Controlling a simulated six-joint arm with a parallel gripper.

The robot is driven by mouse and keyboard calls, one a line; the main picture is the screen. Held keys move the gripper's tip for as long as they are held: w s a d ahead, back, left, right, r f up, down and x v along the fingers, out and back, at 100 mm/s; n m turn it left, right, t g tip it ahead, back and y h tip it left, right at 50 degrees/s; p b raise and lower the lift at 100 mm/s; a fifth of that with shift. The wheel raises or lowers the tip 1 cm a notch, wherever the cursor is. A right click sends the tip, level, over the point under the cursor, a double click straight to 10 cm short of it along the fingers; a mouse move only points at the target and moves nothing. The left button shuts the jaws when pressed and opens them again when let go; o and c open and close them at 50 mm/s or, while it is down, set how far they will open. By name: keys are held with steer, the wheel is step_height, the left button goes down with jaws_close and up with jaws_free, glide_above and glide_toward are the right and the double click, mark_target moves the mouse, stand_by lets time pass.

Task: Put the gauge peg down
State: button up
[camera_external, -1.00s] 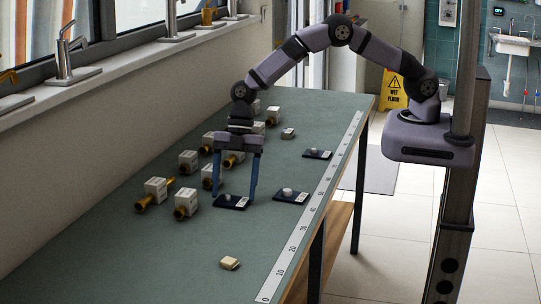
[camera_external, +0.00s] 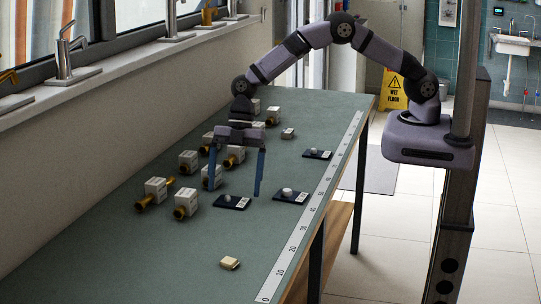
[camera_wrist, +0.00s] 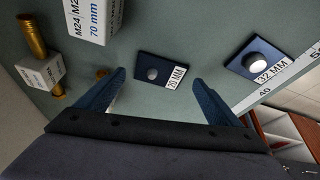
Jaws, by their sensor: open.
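My gripper (camera_external: 235,191) is open and empty above that plate, fingers pointing down. In the wrist view my gripper (camera_wrist: 160,77) has its blue fingertips apart, on either side of the plate in the picture, not touching the peg. The peg's lower end is hidden.
A plate labelled 32 MM (camera_wrist: 249,67) with its own peg lies to the right; a third plate (camera_external: 317,154) is farther back. Several white blocks with brass fittings, one in front (camera_external: 186,203), stand left. A beige block (camera_external: 229,263) lies in front. A ruler strip (camera_external: 290,245) lines the edge.

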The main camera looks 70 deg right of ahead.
steer(key=b+v, duration=0.2)
steer(key=v, duration=0.8)
steer(key=shift+d+r+b, duration=0.2)
steer(key=shift+r+b, duration=0.05)
steer(key=shift+b, duration=0.05)
steer(key=shift+s, duration=0.1)
steer(key=s+d+f+m+h, duration=0.1)
steer(key=s+d+m, duration=0.45)
steer(key=d, duration=0.35)
steer(key=s+d+m+h, duration=0.2)
steer(key=s+d+m, duration=0.2)
steer(key=d+m, duration=0.3)
steer(key=s+d+f+m+h, duration=0.1)
steer(key=s+d+f+m, duration=0.3)
steer(key=s+d+m, duration=0.3)
steer(key=s+d, duration=0.4)
steer(key=s, duration=0.3)
steer(key=shift+s+f, duration=0.2)
steer(key=shift+s, duration=0.05)
steer(key=shift+m, duration=0.25)
